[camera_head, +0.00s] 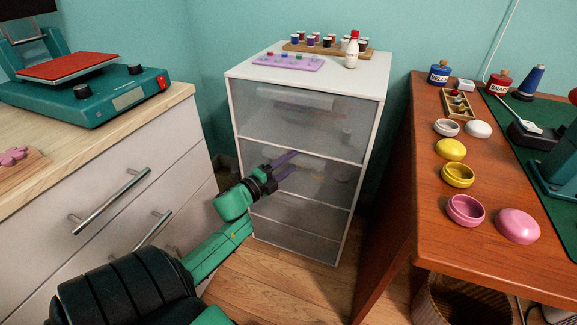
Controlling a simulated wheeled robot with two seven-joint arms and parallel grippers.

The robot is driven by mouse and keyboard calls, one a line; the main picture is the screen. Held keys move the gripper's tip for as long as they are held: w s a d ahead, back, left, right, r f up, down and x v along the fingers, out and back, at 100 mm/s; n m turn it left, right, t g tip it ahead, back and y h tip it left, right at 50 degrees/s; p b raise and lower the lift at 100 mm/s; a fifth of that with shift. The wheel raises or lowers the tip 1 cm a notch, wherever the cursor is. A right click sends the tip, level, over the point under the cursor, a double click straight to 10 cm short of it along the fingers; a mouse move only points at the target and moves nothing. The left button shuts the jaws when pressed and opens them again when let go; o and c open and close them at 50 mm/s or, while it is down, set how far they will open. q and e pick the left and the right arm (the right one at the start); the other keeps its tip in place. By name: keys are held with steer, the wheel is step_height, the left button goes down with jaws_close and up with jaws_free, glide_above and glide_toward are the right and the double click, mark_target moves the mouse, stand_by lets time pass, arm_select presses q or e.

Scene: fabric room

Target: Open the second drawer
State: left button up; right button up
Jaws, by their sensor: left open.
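A white cabinet (378,85) with several frosted, see-through drawers stands in the middle of the camera_head view. Its second drawer (322,182) from the top appears shut, its front in line with the others. My left gripper (292,162) is open, its two purple fingers pointing at the upper left part of that drawer's front. The gripper and wrist cover part of the drawer's left side. I cannot tell whether the fingers touch the front, and no handle shows clearly there. The top drawer (300,122) has a pale handle strip (295,97). My right gripper is not in view.
A purple tray (288,62), a rack of small bottles (300,47) and a white bottle (352,52) stand on the cabinet. A white drawer counter (110,180) is on the left, a wooden desk (440,210) on the right. Floor (285,285) shows in front.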

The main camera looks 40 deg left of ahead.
arm_select(q)
steer(key=c, duration=0.9)
jaws_close()
steer(key=shift+s+f, duration=0.15)
steer(key=shift+f, duration=0.05)
